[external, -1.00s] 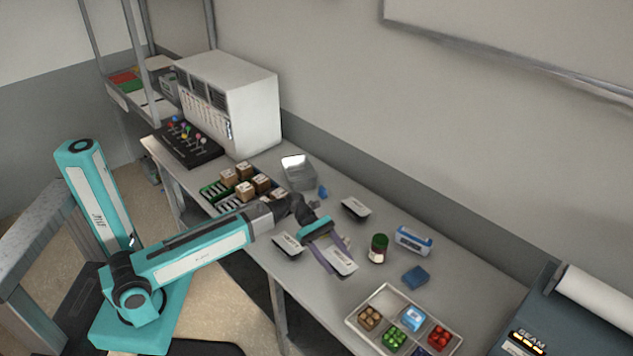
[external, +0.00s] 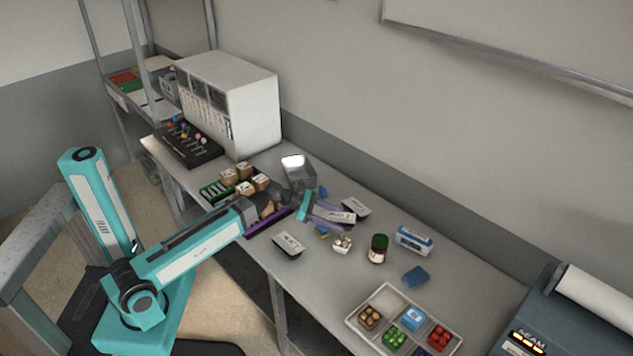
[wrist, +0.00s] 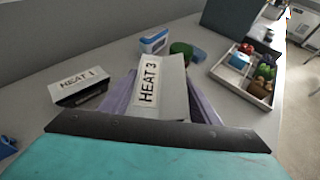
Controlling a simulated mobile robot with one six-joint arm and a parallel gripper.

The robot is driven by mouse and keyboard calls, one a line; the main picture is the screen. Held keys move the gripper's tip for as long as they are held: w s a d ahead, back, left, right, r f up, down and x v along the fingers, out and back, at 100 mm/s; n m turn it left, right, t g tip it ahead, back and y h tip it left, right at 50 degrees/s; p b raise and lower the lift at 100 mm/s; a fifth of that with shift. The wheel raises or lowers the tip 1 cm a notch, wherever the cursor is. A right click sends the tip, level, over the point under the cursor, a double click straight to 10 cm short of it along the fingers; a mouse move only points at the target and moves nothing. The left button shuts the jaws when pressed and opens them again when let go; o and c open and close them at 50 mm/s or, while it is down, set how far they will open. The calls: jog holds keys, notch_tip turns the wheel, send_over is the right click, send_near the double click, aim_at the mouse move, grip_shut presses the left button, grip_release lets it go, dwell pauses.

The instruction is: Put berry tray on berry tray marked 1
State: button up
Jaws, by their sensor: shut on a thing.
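My gripper (external: 341,217) has purple fingers and is shut on a berry tray labelled HEAT 3 (wrist: 149,88). The held tray (external: 330,213) is raised above the table in the external view, its label facing up. The berry tray marked 1, labelled HEAT 1 (wrist: 78,86), rests at the left of the wrist view, apart from the held tray. In the external view the tray (external: 356,206) just beyond my gripper, toward the wall, appears to be the same one. A third labelled tray (external: 289,243) lies nearer the front edge; its label is unreadable.
A small white item (external: 342,244) and a dark green-lidded jar (external: 379,247) stand near my gripper. A blue-white box (external: 413,240), a blue block (external: 415,277) and a sectioned tray (external: 352,320) are to the right. A metal container (external: 299,172) stands behind the gripper.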

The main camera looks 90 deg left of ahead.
jog(key=shift+n+y, duration=0.8)
jog(key=shift+y, duration=0.1)
jog(key=s+a, duration=0.1)
jog(key=a, duration=0.1)
jog(key=s+a+b, duration=0.1)
jog(key=s+a, duration=0.1)
jog(key=a, duration=0.1)
jog(key=s+a, duration=0.2)
jog(key=shift+a+f, duration=0.2)
jog(key=shift+w, duration=0.1)
jog(key=p, duration=0.2)
send_over(354, 207)
jog(key=shift+s+d+f, duration=0.3)
jog(key=shift+s+f, duration=0.05)
jog(key=shift+f, duration=0.35)
jog(key=shift+w+a, duration=0.1)
jog(key=shift+w+a, duration=0.15)
jog(key=shift+w, duration=0.05)
jog(key=shift+f+p, duration=0.7)
jog(key=shift+f, duration=1.1)
jog(key=shift+f, duration=0.1)
